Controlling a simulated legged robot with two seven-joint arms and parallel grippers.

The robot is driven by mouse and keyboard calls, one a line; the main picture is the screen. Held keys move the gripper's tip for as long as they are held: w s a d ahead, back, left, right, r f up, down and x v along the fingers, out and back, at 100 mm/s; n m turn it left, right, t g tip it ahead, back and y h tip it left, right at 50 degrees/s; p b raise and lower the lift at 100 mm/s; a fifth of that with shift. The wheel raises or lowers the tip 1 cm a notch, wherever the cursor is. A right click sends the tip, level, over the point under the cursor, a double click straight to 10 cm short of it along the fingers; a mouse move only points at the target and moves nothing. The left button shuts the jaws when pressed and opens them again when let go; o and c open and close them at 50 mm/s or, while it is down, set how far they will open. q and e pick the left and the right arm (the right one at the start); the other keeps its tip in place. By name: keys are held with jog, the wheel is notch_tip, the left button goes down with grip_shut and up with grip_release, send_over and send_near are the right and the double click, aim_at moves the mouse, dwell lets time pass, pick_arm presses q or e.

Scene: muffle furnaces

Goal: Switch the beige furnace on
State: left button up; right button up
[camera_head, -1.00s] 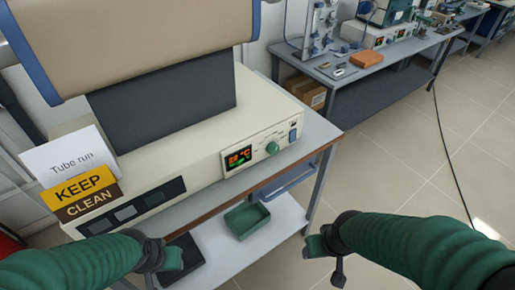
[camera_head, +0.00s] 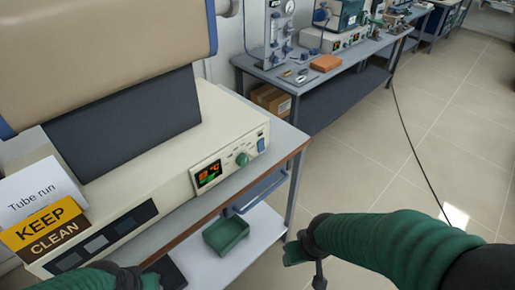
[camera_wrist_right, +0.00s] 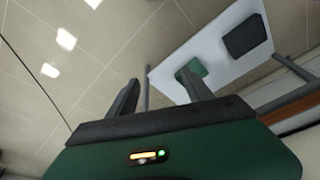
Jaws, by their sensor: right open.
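The beige furnace (camera_head: 215,122) stands on a bench at the left of the head view, with a large beige cylinder above its base. Its front panel carries a lit display (camera_head: 208,174), a green knob (camera_head: 243,159) and a blue switch (camera_head: 261,143) at the right end. The switch's position is too small to read. My right gripper (camera_head: 299,258) is below and right of the panel, apart from it. In the wrist view its fingers (camera_wrist_right: 160,95) are spread and empty. My left gripper (camera_head: 135,279) is at the bottom edge, partly cut off, below the furnace front.
A "Tube run" card (camera_head: 36,190) and a "KEEP CLEAN" sign (camera_head: 45,228) stand at the furnace's left. A green tray (camera_head: 226,234) sits on the lower shelf (camera_head: 262,232). Another bench (camera_head: 300,84) with equipment stands behind. The floor at right is open, crossed by a cable.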

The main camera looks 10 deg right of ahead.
jog(key=shift+d, duration=0.25)
jog(key=shift+a, duration=0.1)
